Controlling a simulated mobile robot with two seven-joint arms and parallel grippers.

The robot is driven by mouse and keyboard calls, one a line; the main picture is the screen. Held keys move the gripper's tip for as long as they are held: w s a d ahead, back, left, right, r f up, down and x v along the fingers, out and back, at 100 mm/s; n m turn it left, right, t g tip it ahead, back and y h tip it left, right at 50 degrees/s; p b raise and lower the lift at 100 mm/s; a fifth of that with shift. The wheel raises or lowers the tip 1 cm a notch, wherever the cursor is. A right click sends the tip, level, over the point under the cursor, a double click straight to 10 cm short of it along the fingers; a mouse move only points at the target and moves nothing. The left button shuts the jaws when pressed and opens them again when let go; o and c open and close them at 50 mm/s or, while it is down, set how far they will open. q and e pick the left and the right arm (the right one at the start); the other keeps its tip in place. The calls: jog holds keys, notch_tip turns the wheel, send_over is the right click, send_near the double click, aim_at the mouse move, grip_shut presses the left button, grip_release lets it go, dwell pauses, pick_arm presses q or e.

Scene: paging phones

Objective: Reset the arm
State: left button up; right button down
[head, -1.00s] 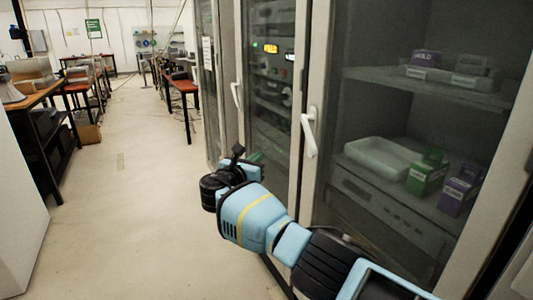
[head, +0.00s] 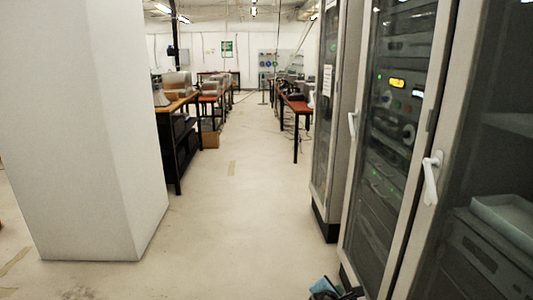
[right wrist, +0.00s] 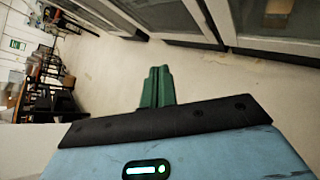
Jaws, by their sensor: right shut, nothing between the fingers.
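My right gripper (right wrist: 156,87) shows in the right wrist view as two green fingers side by side, closed together with nothing between them. It hangs over bare floor, apart from the cabinets. In the head view only a small blue and black part of my right arm shows at the bottom edge, in front of the cabinet base. My left gripper is not in view.
Glass-door cabinets with white handles (head: 432,178) line the right side. A white pillar (head: 95,130) stands at the left. A dark workbench (head: 178,145) and a red-topped table (head: 297,107) stand farther back. The floor aisle (head: 235,200) between is clear.

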jog(key=s+a+f+m+g+y+p, duration=0.1)
jog(key=s+a+f+m+y, duration=0.15)
jog(key=s+f, duration=0.4)
jog(key=s+a+f+m+y, duration=0.1)
jog(key=s+f+m+y, duration=0.2)
jog(key=s, duration=0.7)
jog(key=s+a+f+m+g+y+p, duration=0.1)
jog(key=s+a+f+m, duration=0.15)
jog(key=s+f, duration=0.45)
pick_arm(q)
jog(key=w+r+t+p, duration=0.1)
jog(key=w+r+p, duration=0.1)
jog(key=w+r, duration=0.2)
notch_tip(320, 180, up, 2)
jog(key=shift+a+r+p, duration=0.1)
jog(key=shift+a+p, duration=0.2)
pick_arm(e)
jog(key=s+d+r+m, duration=0.2)
jog(key=s+m, duration=0.2)
jog(key=s, duration=0.5)
jog(key=s+d+r+m+y, duration=0.1)
jog(key=s+d+r+m, duration=0.1)
jog(key=s, duration=0.6)
jog(key=s+d+r+m+y, duration=0.1)
jog(key=s+r+m, duration=0.3)
jog(key=s+m, duration=0.3)
jog(key=s, duration=0.2)
jog(key=shift+s+d+t, duration=0.3)
jog(key=shift+s+d, duration=0.05)
jog(key=shift+d, duration=0.05)
